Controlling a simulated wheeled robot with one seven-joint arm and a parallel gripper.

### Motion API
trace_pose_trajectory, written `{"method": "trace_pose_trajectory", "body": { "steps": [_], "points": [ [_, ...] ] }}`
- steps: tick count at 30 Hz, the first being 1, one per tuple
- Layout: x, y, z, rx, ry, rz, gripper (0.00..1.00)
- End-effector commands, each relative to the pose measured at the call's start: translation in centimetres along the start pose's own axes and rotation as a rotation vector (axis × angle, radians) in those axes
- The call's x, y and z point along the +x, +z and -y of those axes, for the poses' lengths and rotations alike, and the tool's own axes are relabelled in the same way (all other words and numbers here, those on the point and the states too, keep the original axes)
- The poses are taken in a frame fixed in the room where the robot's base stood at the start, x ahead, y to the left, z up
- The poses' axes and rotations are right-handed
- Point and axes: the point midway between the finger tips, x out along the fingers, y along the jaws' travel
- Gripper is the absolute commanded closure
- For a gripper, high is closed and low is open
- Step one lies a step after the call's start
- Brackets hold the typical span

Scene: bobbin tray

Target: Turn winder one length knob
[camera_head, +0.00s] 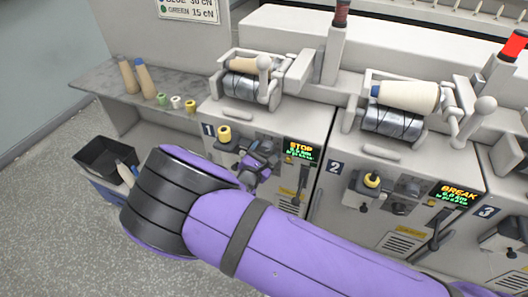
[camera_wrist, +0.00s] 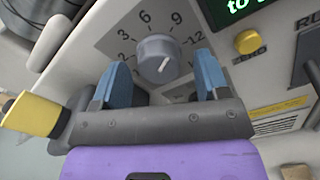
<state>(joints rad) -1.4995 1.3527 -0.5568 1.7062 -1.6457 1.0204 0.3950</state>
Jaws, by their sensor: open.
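The length knob (camera_wrist: 160,58) shows in the wrist view as a round grey dial with a white pointer mark, ringed by numbers such as 3, 6, 9 and 12. My gripper (camera_wrist: 160,82) is open, with one blue finger to the left of the knob and one to the right. Gaps show between the knob and both fingers, and I cannot tell whether they reach its depth. In the head view my gripper (camera_head: 252,164) is at the front of winder one (camera_head: 240,118), below its "1" label; my arm partly hides the panel and the knob is hidden there.
A yellow bobbin (camera_wrist: 32,114) sits left of my gripper. A yellow button (camera_wrist: 248,41) and a green display (camera_wrist: 230,8) are to the right. Winder two (camera_head: 375,155) stands to the right with a "BREAK" display.

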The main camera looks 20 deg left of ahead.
Motion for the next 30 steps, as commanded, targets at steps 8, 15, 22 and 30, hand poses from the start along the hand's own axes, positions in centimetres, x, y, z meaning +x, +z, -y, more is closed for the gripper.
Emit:
{"method": "trace_pose_trajectory", "body": {
  "steps": [8,15,22,30],
  "points": [
    [-4.6,0.0,-0.1,0.0,0.002,-0.003,0.32],
    [-8.6,0.0,-0.1,0.001,0.002,-0.002,0.32],
    [-10.3,0.0,0.0,0.0,0.001,-0.001,0.32],
    [-10.4,0.0,0.0,0.0,0.001,-0.001,0.32]
  ]
}}
